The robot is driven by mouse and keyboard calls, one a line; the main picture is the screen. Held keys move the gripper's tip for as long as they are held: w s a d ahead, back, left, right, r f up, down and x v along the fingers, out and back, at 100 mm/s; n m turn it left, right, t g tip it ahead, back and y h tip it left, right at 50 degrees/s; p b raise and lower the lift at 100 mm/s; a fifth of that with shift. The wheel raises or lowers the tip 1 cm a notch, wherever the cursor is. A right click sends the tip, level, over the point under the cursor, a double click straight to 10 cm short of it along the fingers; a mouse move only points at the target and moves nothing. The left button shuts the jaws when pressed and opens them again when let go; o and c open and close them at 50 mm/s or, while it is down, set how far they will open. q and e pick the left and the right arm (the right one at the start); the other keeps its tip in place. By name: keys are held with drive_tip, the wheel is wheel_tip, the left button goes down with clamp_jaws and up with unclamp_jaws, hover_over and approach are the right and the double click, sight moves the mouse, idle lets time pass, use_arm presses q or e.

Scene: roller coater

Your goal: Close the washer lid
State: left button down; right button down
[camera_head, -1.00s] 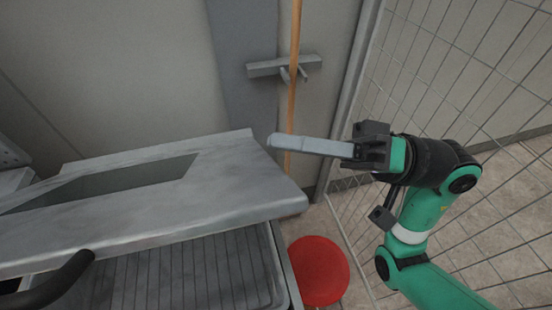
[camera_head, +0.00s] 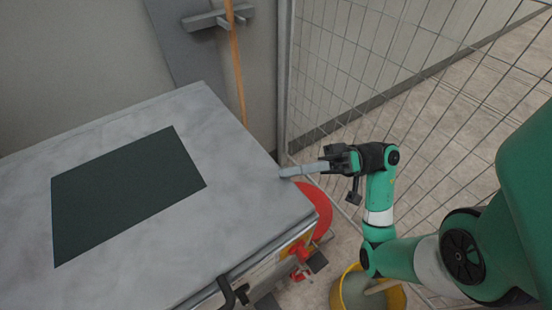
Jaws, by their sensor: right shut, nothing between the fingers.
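The washer lid (camera_head: 235,205) is a broad grey metal panel with a dark rectangular window (camera_head: 125,190), filling the left half of the view. It looks flat over the washer body (camera_head: 268,268); no ribbed interior shows beneath it. I cannot tell if a small gap remains at its front edge. A black curved handle (camera_head: 228,292) shows at the front edge. My right gripper (camera_head: 287,172) is shut and empty, its long grey fingers pointing left at the lid's right edge. I cannot tell whether they touch it. My left gripper is out of view.
A wire mesh fence (camera_head: 400,70) stands on the right. A red round object (camera_head: 318,205) is beside the washer, and a yellow bucket (camera_head: 390,298) stands on the floor below my right arm. A wooden pole (camera_head: 237,70) leans in a wall holder (camera_head: 215,18).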

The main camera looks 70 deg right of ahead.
drive_tip(key=shift+w+d+f, duration=0.1)
drive_tip(key=shift+w+f, duration=0.05)
drive_tip(key=shift+f, duration=0.8)
wheel_tip(320, 180, up, 5)
drive_tip(key=w+d+v, duration=0.1)
drive_tip(key=v, duration=0.8)
drive_tip(key=shift+d+f+p, duration=0.3)
drive_tip(key=shift+d, duration=0.25)
